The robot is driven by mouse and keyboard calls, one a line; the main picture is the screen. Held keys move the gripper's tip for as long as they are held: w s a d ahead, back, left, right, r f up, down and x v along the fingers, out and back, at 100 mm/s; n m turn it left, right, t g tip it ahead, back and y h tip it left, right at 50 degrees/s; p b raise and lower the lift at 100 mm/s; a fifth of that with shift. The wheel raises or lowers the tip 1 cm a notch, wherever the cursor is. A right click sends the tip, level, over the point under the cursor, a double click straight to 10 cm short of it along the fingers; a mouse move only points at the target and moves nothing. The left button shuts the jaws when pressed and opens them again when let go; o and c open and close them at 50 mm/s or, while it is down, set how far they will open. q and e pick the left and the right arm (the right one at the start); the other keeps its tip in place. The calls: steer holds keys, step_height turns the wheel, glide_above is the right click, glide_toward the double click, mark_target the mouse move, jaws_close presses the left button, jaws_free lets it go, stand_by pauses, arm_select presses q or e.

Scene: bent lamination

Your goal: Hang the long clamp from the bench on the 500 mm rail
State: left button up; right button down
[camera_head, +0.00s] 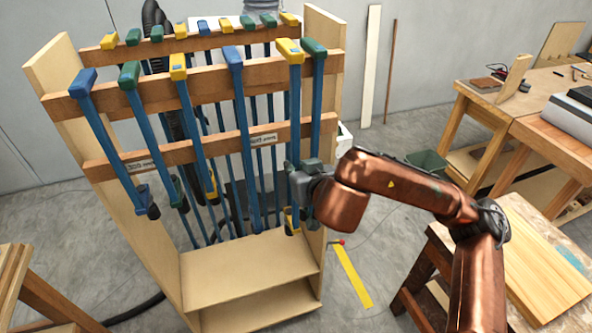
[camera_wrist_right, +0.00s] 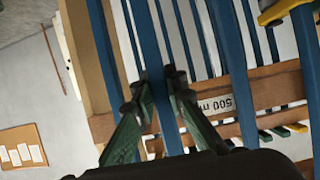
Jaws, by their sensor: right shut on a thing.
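The clamp rack has wooden rails; the lower front rail (camera_head: 232,145) carries a small label, which reads "500 m" in the right wrist view (camera_wrist_right: 215,104). A long clamp (camera_head: 318,95) with a green head and blue bar stands almost upright at the rack's right end. Its head is at the upper front rail (camera_head: 262,72); I cannot tell whether it bears on it. In the right wrist view the blue bar (camera_wrist_right: 146,50) passes between the fingers (camera_wrist_right: 155,92). My left gripper is not in view.
Several blue, green and yellow clamps fill the rack. The right side panel (camera_head: 330,80) is close by. A bench (camera_head: 545,255) stands at lower right, with workbenches behind.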

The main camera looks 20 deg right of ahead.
steer(key=shift+w+r, duration=0.1)
steer(key=shift+w, duration=0.95)
steer(key=shift+w+a+b, duration=0.1)
steer(key=shift+w+b, duration=0.45)
steer(key=shift+w, duration=1.1)
steer(key=shift+f, duration=0.25)
steer(key=shift+f+b, duration=0.65)
steer(key=shift+f, duration=0.05)
